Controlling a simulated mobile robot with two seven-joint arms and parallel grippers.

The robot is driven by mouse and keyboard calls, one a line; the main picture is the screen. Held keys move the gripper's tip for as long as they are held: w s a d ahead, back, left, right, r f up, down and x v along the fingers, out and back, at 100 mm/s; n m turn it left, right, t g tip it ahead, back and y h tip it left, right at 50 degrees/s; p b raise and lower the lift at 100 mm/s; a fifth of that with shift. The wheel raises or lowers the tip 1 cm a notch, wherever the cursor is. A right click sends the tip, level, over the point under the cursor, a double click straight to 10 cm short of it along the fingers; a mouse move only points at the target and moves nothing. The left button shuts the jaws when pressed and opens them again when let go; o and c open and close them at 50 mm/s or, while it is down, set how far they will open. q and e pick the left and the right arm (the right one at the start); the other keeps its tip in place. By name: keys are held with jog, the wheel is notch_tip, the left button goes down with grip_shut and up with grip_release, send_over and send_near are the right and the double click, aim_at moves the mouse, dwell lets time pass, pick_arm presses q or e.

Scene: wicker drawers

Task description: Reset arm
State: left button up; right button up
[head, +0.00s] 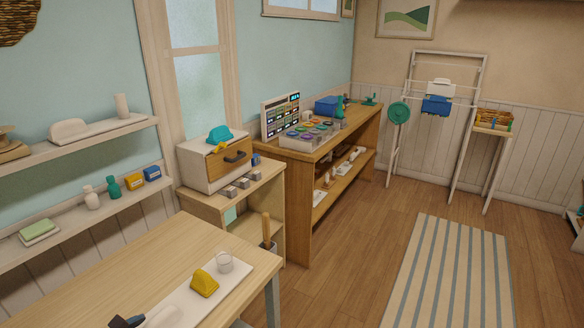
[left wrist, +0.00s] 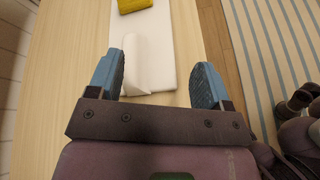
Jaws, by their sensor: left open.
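My left gripper (left wrist: 158,80) is open, with its two blue fingertips spread apart over the table. A white object (left wrist: 140,68) lies on a white board below and between the fingers; I cannot tell what it is, and nothing shows gripped. In the head view a dark and blue piece of my left gripper (head: 127,321) shows at the bottom edge, beside the white object (head: 166,317). My right gripper is not in view.
A drawer unit (head: 215,160) and a workbench (head: 300,200) stand beyond. Floor with a striped rug (head: 450,270) is clear at right.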

pick_arm(q)
jog(key=s+m+y, duration=0.1)
jog(key=m, duration=0.5)
jog(key=s+f+m+y, duration=0.1)
jog(key=m+y, duration=0.1)
jog(key=m, duration=0.5)
jog(key=s+f+m+t+y, duration=0.1)
jog(key=m, duration=0.5)
jog(key=shift+d+m+y, duration=0.15)
jog(key=shift+m+y, duration=0.15)
jog(key=s+d+f+m+y, duration=0.1)
jog(key=s+d+f+m, duration=0.1)
jog(key=s, duration=0.4)
jog(key=s+d+f+m+g, duration=0.1)
jog(key=s+d+f+m, duration=0.1)
jog(key=s+f+m, duration=0.2)
jog(key=s, duration=0.2)
jog(key=shift+s+d+y, duration=0.3)
jog(key=shift+s+y, duration=0.1)
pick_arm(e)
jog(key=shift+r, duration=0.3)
